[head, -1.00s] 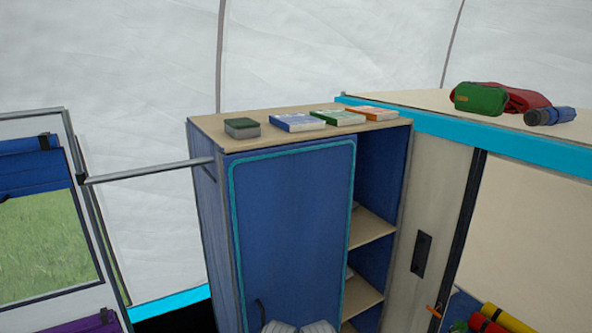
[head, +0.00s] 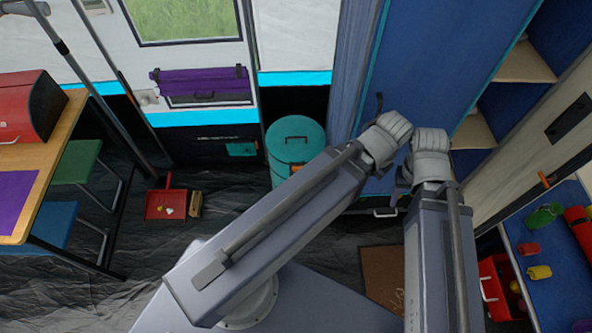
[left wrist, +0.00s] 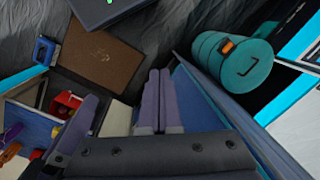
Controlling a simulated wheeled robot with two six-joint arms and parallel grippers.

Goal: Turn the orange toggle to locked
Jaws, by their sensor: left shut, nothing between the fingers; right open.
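An orange lever (head: 545,180) sits on the pale panel right of the blue cabinet in the head view. A teal barrel (head: 296,141) stands on the floor left of the cabinet.
The blue cabinet (head: 440,70) has open shelves on its right. A blue surface (head: 545,262) with coloured items and a red basket (head: 495,285) are at right. A wooden table (head: 50,150), stools and a red dustpan (head: 166,203) are at left. A brown mat (head: 380,275) lies between.

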